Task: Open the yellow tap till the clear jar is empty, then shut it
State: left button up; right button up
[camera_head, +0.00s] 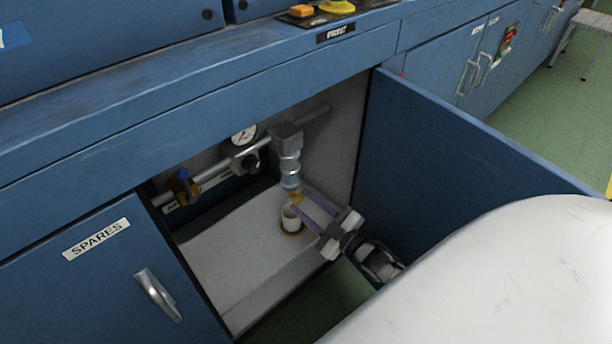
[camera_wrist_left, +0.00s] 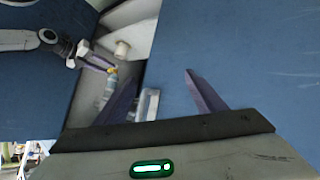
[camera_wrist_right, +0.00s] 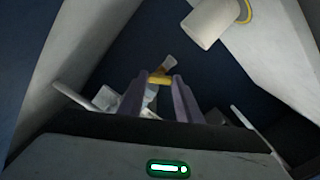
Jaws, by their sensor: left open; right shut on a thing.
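The clear jar (camera_head: 290,179) hangs under a grey fitting on the pipe inside the open cabinet. Its liquid level is too small to tell. The yellow tap (camera_head: 296,198) is at the jar's lower end. My right gripper (camera_head: 299,204) reaches in from the right and is shut on the tap. In the right wrist view the yellow tap (camera_wrist_right: 159,79) shows between the fingertips.
A pressure gauge (camera_head: 244,135) and a blue-handled valve (camera_head: 184,186) sit on the pipe left of the jar. The open blue door (camera_head: 470,165) stands on the right. The closed SPARES door (camera_head: 95,270) is on the left. The cabinet floor (camera_head: 225,255) around the cup is bare.

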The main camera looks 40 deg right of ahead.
pick_arm(q)
jog(key=shift+f, duration=0.1)
dwell(0.4)
pick_arm(e)
jog(key=o, duration=1)
pick_arm(q)
jog(key=shift+r, duration=0.2)
pick_arm(e)
jog(key=shift+o, duration=0.2)
pick_arm(q)
jog(key=shift+r, duration=0.1)
pick_arm(e)
jog(key=shift+s, duration=0.45)
pick_arm(q)
jog(key=shift+s+a+f+g+y+p, duration=0.15)
jog(key=shift+a+f+g+y+p, duration=0.2)
jog(key=shift+f+p, duration=0.45)
jog(key=shift+s+a+f+g+y+p, duration=0.15)
jog(key=shift+a+f+y+p, duration=0.2)
jog(key=shift+a+f+p, duration=0.3)
pick_arm(e)
jog(key=s, duration=0.9)
jog(key=shift+s+d, duration=0.2)
jog(key=shift+d, duration=0.2)
pick_arm(q)
jog(key=shift+d, duration=0.1)
